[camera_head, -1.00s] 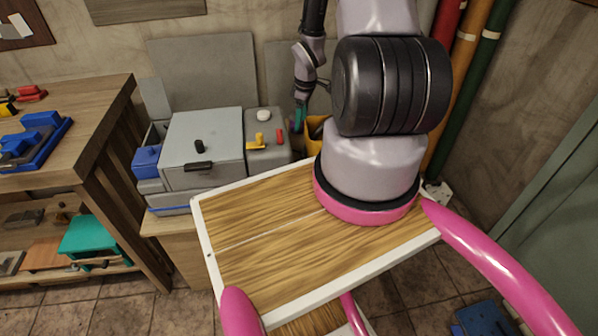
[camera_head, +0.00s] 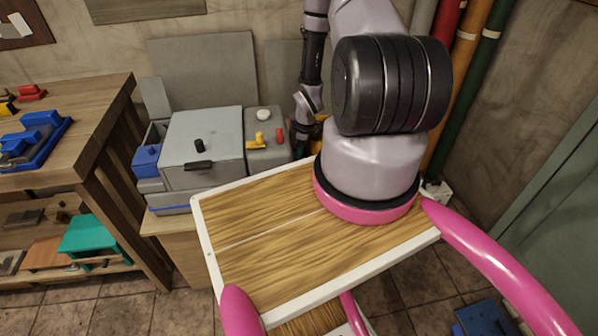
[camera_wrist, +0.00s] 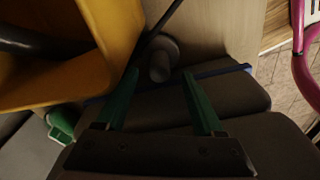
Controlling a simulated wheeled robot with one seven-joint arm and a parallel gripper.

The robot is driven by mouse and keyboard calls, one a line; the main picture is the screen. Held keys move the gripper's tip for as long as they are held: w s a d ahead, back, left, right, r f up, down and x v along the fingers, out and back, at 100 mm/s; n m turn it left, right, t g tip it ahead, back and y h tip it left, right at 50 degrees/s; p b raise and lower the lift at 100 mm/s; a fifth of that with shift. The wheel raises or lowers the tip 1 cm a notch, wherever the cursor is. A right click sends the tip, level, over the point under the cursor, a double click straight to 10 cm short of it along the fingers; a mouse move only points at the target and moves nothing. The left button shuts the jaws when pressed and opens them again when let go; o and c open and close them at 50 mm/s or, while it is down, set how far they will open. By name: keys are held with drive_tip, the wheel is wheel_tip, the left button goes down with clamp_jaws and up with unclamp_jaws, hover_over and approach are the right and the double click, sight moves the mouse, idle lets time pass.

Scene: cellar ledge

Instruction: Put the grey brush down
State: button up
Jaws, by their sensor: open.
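In the wrist view my gripper (camera_wrist: 160,75) is open, with its two green fingers apart. A grey rounded, knob-like piece (camera_wrist: 160,67) shows at the gap between the fingertips. I cannot tell whether it is part of the grey brush, or whether it touches a finger. A dark thin rod (camera_wrist: 158,32) runs past it beside the yellow bin (camera_wrist: 70,90). In the head view my lower arm reaches down behind the wooden-topped tray, and the fingers cannot be made out there. No brush is clearly recognisable in either view.
A grey box (camera_head: 203,150) with a dark handle stands left of my arm, next to a grey unit (camera_head: 266,155) with yellow and red levers. Coloured pipes (camera_head: 470,85) rise at the right.

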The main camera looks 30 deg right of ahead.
drive_tip(key=shift+a+f, duration=0.1)
drive_tip(key=shift+f, duration=0.55)
drive_tip(key=shift+w, duration=0.1)
clamp_jaws()
idle(0.9)
